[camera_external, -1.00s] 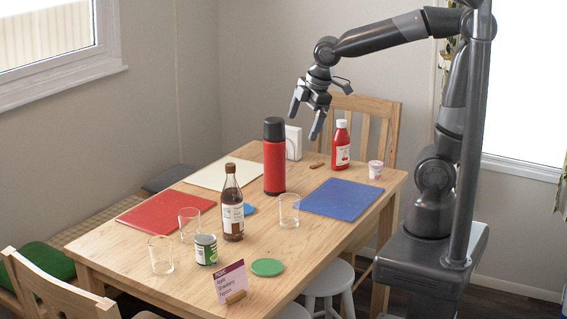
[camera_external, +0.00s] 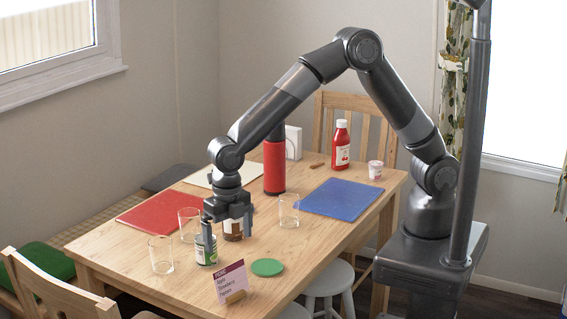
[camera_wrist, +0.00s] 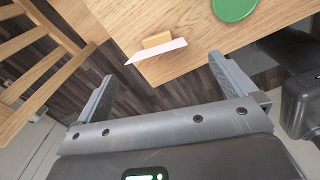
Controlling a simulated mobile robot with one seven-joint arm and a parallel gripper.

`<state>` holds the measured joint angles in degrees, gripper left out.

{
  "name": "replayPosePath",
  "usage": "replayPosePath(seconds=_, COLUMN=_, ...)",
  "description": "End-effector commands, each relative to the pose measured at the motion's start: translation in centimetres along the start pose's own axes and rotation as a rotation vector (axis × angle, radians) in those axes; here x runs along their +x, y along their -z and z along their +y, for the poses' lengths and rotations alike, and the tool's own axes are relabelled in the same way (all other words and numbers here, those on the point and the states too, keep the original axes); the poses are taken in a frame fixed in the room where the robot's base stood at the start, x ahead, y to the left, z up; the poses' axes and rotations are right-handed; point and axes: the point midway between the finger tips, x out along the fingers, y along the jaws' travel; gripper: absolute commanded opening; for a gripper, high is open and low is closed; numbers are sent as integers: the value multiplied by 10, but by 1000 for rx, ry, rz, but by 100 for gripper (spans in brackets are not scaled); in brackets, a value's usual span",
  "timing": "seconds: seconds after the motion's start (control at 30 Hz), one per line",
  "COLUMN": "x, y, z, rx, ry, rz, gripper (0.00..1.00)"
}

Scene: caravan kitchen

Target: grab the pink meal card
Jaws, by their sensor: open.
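The pink meal card (camera_external: 230,281) stands at the table's front edge in a small wooden holder (camera_external: 236,297), its dark heading facing the external camera. In the wrist view the card (camera_wrist: 158,52) shows nearly edge-on as a thin pale strip against the holder (camera_wrist: 157,40). My gripper (camera_external: 228,228) is open and empty, pointing down behind and above the card, apart from it. In the wrist view the card lies beyond the gap between my fingers (camera_wrist: 165,75).
My gripper hides part of the brown bottle (camera_external: 233,236) and overlaps the green-labelled can (camera_external: 206,253). Glasses (camera_external: 160,257) (camera_external: 289,211) stand nearby. A green coaster (camera_external: 267,267) lies right of the card. A chair (camera_external: 45,292) is at front left.

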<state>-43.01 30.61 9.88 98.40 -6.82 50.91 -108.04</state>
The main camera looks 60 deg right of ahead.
Motion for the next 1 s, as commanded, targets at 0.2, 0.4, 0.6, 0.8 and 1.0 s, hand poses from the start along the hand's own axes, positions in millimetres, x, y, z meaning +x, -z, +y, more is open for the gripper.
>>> replayPosePath(seconds=0.2, x=23, y=10, z=11, rx=-77, ry=10, rz=10, gripper=100)
replayPosePath(seconds=0.4, x=55, y=11, z=10, rx=-76, ry=11, rz=11, gripper=100)
replayPosePath(seconds=0.6, x=69, y=10, z=10, rx=-75, ry=8, rz=9, gripper=100)
replayPosePath(seconds=0.8, x=89, y=12, z=11, rx=-74, ry=11, rz=10, gripper=100)
replayPosePath(seconds=1.0, x=118, y=11, z=10, rx=-73, ry=11, rz=9, gripper=100)
